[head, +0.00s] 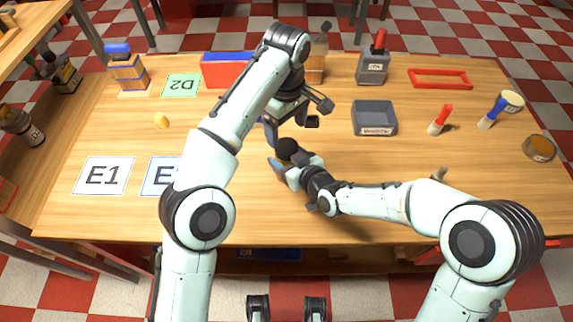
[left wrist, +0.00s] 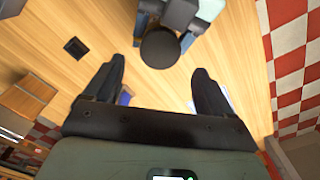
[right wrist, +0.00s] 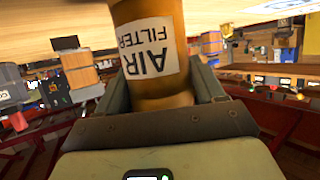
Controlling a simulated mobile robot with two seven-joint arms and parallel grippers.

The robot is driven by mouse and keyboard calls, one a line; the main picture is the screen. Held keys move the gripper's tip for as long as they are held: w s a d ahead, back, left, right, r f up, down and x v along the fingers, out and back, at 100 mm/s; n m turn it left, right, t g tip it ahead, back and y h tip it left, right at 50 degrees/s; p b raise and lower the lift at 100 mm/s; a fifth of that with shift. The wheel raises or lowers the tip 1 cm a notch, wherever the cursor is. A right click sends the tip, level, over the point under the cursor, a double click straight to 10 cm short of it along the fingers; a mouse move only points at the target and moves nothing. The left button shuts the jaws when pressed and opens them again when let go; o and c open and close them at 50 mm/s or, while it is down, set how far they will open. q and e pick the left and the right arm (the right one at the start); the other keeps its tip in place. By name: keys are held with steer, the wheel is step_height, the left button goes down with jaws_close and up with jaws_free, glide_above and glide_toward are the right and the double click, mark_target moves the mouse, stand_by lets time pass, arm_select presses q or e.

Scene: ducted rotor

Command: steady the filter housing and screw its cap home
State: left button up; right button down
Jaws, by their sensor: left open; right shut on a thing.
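The filter housing (right wrist: 152,55) is an amber cylinder with a white "AIR FILTER" label, seen upside down in the right wrist view. My right gripper (right wrist: 160,84) is shut around it. In the head view the right gripper (head: 286,166) is near the middle of the table. A round black cap (head: 287,147) shows at the housing's top; it also shows in the left wrist view (left wrist: 160,47). I cannot tell how far it is screwed on. My left gripper (left wrist: 158,75) is open and empty, with the cap just beyond its fingertips. It hangs above and behind the cap in the head view (head: 296,117).
A grey bin (head: 375,130) stands right of the grippers. Red-handled (head: 440,119) and blue-handled (head: 494,112) tools stand to the right. A card marked E1 (head: 104,189) lies front left.

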mark_target(286, 146)
arm_select(q)
steer(key=shift+f, duration=3.2)
steer(key=c, duration=1.1)
steer(key=m, duration=1)
steer(key=o, duration=1.2)
